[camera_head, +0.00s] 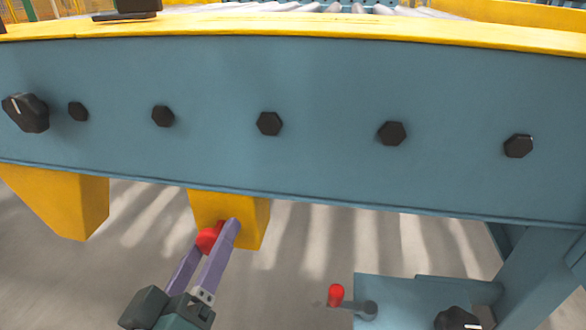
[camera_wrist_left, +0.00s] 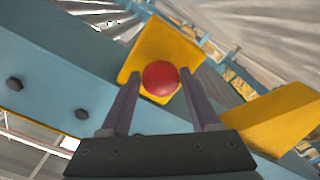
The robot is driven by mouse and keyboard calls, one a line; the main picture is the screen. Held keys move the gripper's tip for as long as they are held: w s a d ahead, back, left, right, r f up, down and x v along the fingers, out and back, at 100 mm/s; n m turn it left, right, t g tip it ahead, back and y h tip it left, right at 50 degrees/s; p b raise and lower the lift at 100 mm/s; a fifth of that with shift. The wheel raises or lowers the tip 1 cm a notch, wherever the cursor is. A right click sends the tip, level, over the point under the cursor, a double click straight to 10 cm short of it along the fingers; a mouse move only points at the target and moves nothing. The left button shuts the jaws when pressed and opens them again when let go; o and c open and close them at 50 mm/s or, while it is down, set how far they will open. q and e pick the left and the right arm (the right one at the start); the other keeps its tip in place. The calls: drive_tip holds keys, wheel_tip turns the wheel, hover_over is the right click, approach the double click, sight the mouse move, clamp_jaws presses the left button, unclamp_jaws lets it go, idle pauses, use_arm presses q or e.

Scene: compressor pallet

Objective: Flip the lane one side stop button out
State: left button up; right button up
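A round red button (camera_head: 207,238) sits on a yellow box (camera_head: 252,222) under the blue beam. In the left wrist view the red button (camera_wrist_left: 161,78) shows in front of the yellow box (camera_wrist_left: 150,50). My left gripper (camera_head: 213,237) is open, its two purple fingers pointing up at the button. In the left wrist view the left gripper (camera_wrist_left: 161,80) has one finger on each side of the button, with gaps visible. I cannot tell how far the fingertips reach along it. One finger partly hides the button in the head view. My right gripper is not in view.
The blue beam (camera_head: 330,165) with several black bolts runs above the gripper. A black knob (camera_head: 27,112) is at its left end. Another yellow box (camera_head: 60,198) hangs to the left. A red-tipped lever (camera_head: 336,295) and a black knob (camera_head: 457,319) are lower right.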

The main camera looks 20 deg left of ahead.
use_arm(q)
drive_tip(key=shift+o, duration=1.4)
drive_tip(key=shift+s+f, duration=0.1)
drive_tip(key=shift+s, duration=0.1)
drive_tip(key=shift+w, duration=0.1)
drive_tip(key=shift+s+d, duration=0.1)
drive_tip(key=shift+s, duration=0.1)
drive_tip(key=p+v, duration=0.3)
drive_tip(key=v, duration=0.6)
drive_tip(key=shift+s, duration=0.25)
drive_tip(key=shift+d, duration=0.1)
